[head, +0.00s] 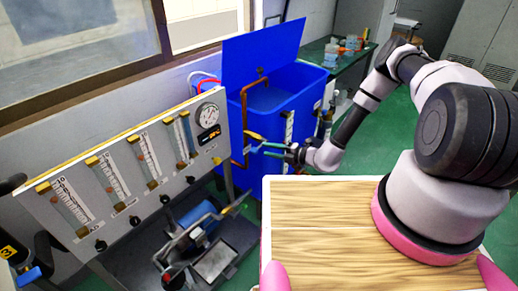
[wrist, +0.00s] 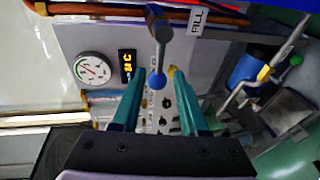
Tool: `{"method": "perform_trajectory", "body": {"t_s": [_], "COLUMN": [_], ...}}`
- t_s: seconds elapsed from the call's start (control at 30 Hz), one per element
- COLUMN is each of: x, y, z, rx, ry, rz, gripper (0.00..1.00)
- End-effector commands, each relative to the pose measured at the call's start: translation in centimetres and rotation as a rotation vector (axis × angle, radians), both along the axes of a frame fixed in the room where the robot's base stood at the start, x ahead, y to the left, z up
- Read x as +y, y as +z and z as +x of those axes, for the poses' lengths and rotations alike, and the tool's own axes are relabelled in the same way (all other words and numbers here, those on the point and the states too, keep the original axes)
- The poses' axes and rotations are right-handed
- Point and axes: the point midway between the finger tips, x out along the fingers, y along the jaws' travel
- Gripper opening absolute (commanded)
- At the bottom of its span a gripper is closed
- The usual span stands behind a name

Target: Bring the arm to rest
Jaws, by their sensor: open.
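My arm (head: 350,120) reaches left from its pink-ringed base and is bent at the elbow. My gripper (head: 262,146) is beside the front of the blue tank, near the right end of the gauge panel. In the wrist view, my gripper (wrist: 157,78) shows two teal fingers, spread apart. A grey lever with a blue ball end (wrist: 157,79) shows in the gap between the fingertips. I cannot tell its depth, but no finger appears closed on it. The gripper holds nothing.
The gauge panel (head: 128,208) stands at the left, with a dial (head: 207,115) and several flow tubes. The blue tank (head: 285,80) has a copper pipe (head: 236,125) close to my gripper. A blue cylinder (head: 197,215) sits below. Green floor (head: 378,135) is clear beyond my arm.

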Motion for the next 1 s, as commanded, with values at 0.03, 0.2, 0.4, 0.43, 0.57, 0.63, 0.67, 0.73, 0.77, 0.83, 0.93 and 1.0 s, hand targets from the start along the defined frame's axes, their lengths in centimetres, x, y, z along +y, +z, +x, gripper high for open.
{"method": "perform_trajectory", "body": {"t_s": [0.03, 0.2, 0.4, 0.43, 0.57, 0.63, 0.67, 0.73, 0.77, 0.83, 0.93, 1.0], "x": [-0.7, -1.9, -2.1, -2.1, -2.1, -2.1, -2.1, -2.1, -2.1, -2.3, -2.5, -2.7], "y": [0.2, 0.5, 0.5, 0.5, 0.5, 0.5, 0.5, 0.8, 1.1, 2.5, 6.0, 9.0], "z": [-0.3, -1.0, -1.1, -1.1, -1.1, -1.1, -1.1, -1.0, -0.8, -0.4, 0.5, 0.9], "rx": [0.0, 0.0, 0.0, 0.0, 0.0, 0.0, -0.001, -0.01, -0.021, -0.067, -0.181, -0.285], "ry": [-0.002, 0.0, 0.0, 0.0, 0.0, 0.0, 0.0, 0.007, 0.015, 0.05, 0.136, 0.218], "rz": [-0.001, 0.0, 0.0, 0.0, 0.0, 0.0, 0.0, -0.004, -0.009, -0.027, -0.073, -0.119], "gripper": [0.43, 0.43, 0.43, 0.43, 0.43, 0.43, 0.43, 0.43, 0.43, 0.43, 0.43, 0.43]}}
